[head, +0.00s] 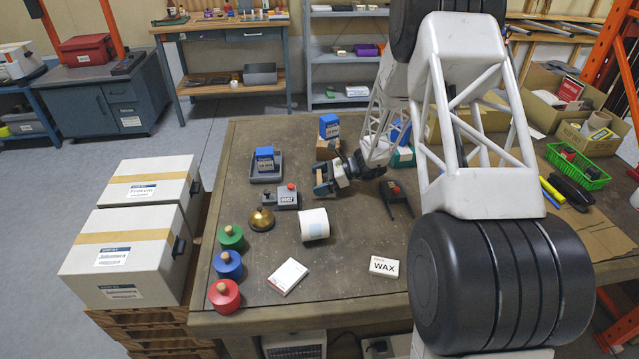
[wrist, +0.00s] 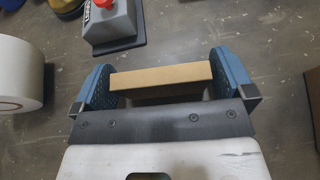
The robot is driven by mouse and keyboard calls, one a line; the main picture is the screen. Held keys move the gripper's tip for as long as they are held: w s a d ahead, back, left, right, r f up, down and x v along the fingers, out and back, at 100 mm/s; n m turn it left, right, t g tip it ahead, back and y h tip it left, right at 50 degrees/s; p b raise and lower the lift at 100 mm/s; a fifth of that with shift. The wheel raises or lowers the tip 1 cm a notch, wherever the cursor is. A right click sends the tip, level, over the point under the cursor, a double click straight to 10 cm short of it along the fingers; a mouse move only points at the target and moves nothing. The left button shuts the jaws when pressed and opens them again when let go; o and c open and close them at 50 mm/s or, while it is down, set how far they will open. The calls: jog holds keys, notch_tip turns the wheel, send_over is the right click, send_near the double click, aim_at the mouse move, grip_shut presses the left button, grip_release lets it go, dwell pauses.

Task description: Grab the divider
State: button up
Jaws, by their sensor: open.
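A tan, cardboard-like piece, which I take to be the divider (wrist: 160,76), lies between the two blue finger pads of my gripper (wrist: 162,84) in the wrist view. Its pale top edge spans most of the gap, and its ends come close to both pads; I cannot tell if they touch. The lower part of the piece is in shadow and partly hidden by my gripper. In the head view my gripper (head: 323,182) is low over the middle of the table, open around this piece, which is mostly hidden there.
A grey box with a red button (head: 287,196) stands just left of my gripper, with a white roll (head: 314,226) in front. A brown block under a blue box (head: 329,126) is behind. A black stand (head: 396,196) is to the right.

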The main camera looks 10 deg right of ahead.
aim_at(319, 177)
jog(key=shift+c, duration=0.5)
jog(key=c, duration=0.5)
jog(key=shift+r, duration=0.1)
jog(key=shift+c, duration=0.2)
jog(key=shift+r, duration=4.95)
